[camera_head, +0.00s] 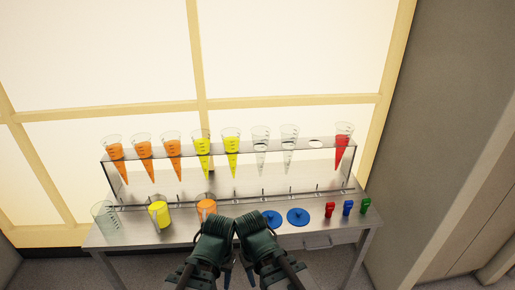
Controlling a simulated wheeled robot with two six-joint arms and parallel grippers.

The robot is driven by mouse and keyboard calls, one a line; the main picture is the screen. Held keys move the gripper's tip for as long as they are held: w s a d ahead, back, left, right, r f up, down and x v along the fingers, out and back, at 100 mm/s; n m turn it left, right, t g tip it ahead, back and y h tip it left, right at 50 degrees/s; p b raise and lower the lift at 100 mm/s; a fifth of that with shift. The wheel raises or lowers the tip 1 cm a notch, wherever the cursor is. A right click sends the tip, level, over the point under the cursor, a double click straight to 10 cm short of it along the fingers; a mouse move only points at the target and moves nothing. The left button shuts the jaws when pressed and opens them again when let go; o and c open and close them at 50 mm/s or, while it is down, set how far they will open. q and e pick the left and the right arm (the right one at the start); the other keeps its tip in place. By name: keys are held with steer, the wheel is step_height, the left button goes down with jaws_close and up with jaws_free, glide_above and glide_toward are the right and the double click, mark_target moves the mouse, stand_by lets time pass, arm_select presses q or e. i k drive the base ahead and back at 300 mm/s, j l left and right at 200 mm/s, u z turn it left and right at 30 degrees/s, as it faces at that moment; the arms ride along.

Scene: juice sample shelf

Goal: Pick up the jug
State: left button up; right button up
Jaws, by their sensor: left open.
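Three see-through vessels stand along the left of the steel table (130,235). A clear empty one (105,222) is at the far left, a jug with yellow juice (159,215) is right of it, and a jug with orange juice (205,208) follows. I cannot tell which one is the task's jug. My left gripper (216,232) is at the table's front edge, just in front of the orange jug in the picture, open and with nothing seen in it. My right gripper (257,236) is close beside it; its fingers are not clear. All three vessels appear to stand on the table.
A clear rack (270,150) behind holds several cone-shaped glasses with orange, yellow and red juice, two clear ones, and one empty hole. Two blue discs (298,216) lie right of my grippers. Small red (330,209), blue (348,207) and green (365,205) items stand at the right end.

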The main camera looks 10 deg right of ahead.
mark_target(157, 205)
steer(key=i+l, duration=0.25)
steer(key=i, duration=0.2)
steer(key=i+l, duration=0.2)
steer(key=i, duration=0.3)
steer(key=i+l, duration=0.25)
steer(key=i, duration=0.2)
